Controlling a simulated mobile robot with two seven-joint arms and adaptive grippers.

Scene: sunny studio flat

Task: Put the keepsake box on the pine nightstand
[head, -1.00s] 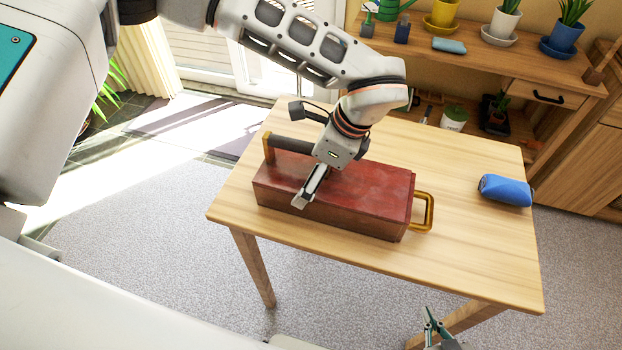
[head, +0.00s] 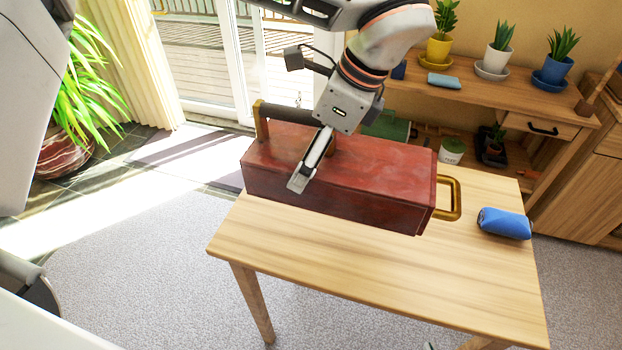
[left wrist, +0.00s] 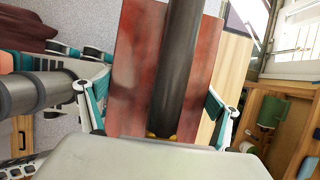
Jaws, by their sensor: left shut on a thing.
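The keepsake box is a long dark-red box (head: 380,180) with a brass loop handle on its right end and a dark bar with brass posts on top. My left gripper (head: 305,175) is shut on it, one finger lying across its top; the bar passes under the gripper. The box is raised above the light wood table. In the left wrist view the red top (left wrist: 135,70) and bar fill the middle; my palm hides the exact grip. My right gripper (left wrist: 80,60) shows at the left there, fingers seemingly apart and empty. I cannot identify the pine nightstand for certain.
The wood table (head: 390,280) has a blue rolled pouch (head: 505,223) at its right. A shelf bench (head: 520,90) with potted plants stands behind. A large plant (head: 75,100) and glass door are at the left.

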